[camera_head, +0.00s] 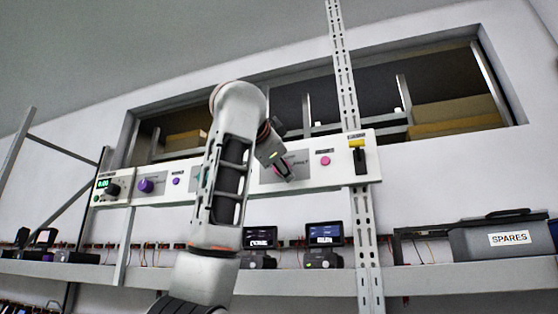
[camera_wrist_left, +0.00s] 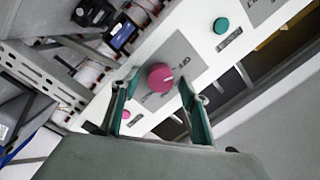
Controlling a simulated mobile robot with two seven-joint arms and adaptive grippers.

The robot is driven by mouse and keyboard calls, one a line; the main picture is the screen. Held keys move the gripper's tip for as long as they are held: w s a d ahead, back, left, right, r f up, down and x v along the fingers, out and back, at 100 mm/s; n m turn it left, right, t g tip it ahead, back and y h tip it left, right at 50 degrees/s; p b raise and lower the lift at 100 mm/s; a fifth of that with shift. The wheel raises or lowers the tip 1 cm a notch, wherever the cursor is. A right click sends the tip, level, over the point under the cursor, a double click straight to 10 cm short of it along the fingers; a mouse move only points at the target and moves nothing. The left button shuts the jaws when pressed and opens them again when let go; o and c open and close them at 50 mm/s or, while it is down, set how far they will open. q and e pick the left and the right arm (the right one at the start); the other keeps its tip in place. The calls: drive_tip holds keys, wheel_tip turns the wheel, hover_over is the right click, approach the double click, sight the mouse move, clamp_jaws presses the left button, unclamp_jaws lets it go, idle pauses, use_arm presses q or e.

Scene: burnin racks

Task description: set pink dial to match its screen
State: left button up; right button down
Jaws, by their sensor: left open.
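The pink dial (camera_wrist_left: 160,77) is a round knob on a grey plate of the white panel, with a scale marked OFF beside it. My left gripper (camera_wrist_left: 158,84) is open, its two green-lined fingers on either side of the dial in the wrist view. I cannot tell whether they touch it. In the head view the left gripper (camera_head: 283,168) is at the panel and mostly covers the dial. Two small screens, one left (camera_head: 260,238) and one right (camera_head: 325,234), stand on the shelf below; their text is unreadable. My right gripper is not in view.
The white panel (camera_head: 300,186) also carries a pink button (camera_head: 325,160), a purple dial (camera_head: 146,185), a black knob (camera_head: 112,190) by a green display, and a yellow-and-black lever (camera_head: 358,155). A grey SPARES box (camera_head: 500,240) sits on the shelf (camera_head: 440,280). A perforated upright (camera_head: 345,80) crosses the panel.

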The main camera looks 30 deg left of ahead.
use_arm(q)
drive_tip(key=shift+w, duration=0.25)
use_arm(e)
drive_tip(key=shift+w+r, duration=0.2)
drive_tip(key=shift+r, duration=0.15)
use_arm(q)
drive_tip(key=c, duration=1.1)
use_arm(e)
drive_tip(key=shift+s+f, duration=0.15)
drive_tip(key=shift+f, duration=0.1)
